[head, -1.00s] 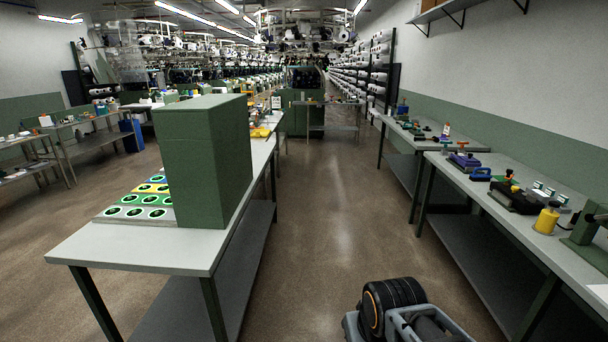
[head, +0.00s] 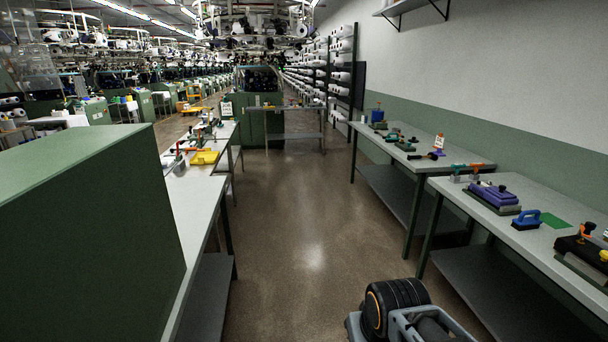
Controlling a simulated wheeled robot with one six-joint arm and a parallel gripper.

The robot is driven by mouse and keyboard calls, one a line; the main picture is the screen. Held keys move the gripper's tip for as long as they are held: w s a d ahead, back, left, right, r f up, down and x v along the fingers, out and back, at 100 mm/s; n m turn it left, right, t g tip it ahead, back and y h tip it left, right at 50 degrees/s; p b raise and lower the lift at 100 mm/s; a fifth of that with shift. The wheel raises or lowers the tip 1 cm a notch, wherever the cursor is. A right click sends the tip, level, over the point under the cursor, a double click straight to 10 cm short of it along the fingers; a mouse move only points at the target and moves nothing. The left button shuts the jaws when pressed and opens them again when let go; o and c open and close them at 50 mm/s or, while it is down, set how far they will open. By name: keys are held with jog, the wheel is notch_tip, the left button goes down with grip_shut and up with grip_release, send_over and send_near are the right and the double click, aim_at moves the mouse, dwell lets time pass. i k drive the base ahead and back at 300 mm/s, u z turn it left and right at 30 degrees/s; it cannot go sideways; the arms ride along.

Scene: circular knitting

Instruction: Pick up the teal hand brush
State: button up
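I cannot make out the teal hand brush for certain. Small teal-green items (head: 393,137) lie on the farther right-hand bench (head: 440,167), too small to identify. Part of my folded arm shows at the bottom of the head view. My gripper is not in view.
A large green box (head: 90,230) fills the lower left on a long bench (head: 190,207). The aisle floor (head: 300,220) is clear up to a cross table (head: 290,108). A purple device (head: 495,194) stands at right.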

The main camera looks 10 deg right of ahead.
aim_at(389, 139)
jog(key=z, duration=0.2)
jog(key=i, duration=2.3)
jog(key=z, duration=0.45)
jog(key=i, duration=2.4)
jog(key=z, duration=0.2)
jog(key=i, duration=1.9)
jog(key=z, duration=0.05)
